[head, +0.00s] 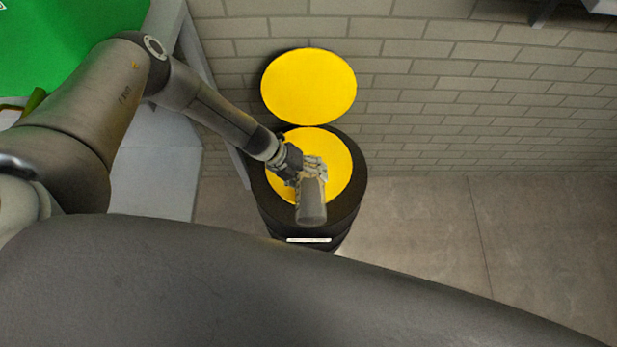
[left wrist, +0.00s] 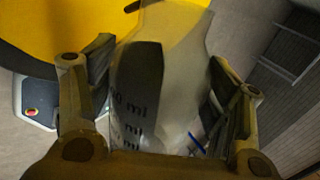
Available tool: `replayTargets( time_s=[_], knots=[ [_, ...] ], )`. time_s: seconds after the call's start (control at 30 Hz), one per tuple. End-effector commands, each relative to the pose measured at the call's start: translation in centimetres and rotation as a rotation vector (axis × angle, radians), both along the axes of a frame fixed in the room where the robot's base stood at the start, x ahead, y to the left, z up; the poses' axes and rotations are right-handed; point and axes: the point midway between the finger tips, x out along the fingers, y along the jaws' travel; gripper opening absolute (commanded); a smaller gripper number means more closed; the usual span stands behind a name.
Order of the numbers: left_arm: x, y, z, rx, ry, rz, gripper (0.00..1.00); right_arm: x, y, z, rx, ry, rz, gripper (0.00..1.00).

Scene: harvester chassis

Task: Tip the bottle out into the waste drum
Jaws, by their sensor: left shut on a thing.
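My left gripper (head: 311,172) reaches in from the left in the head view and is shut on a bottle (head: 311,205). The bottle is grey and translucent, with "ml" marks and a dark patch on its side in the left wrist view (left wrist: 180,75). It lies tilted, one end toward the front rim. The waste drum (head: 265,198) is black with a round yellow top area (head: 340,165). The gripper and bottle are above this area, hiding part of it. I cannot tell whether anything leaves the bottle. My right gripper is not in view.
A round yellow lid (head: 309,86) stands up behind the drum, near the brick wall (head: 460,80). A grey panel (head: 160,165) and a green surface (head: 50,45) are at the left. The floor (head: 440,230) to the right of the drum is clear.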

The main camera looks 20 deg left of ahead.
Motion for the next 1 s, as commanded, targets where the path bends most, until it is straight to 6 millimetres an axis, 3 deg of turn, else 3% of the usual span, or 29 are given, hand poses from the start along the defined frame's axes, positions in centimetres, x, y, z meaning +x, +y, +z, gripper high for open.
replayTargets(
  time_s=[0.03, 0.3, 1.0],
  knots=[
    [0.1, 0.0, -0.3, -0.002, 0.008, -0.002, 0.39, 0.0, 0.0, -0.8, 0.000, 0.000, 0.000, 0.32],
    [0.2, 0.1, 0.0, -0.026, 0.089, -0.002, 0.39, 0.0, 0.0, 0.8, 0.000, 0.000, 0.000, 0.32],
    [1.7, 0.5, 0.7, -0.125, 0.394, -0.001, 0.39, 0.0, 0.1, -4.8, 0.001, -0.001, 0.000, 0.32]
  ],
)
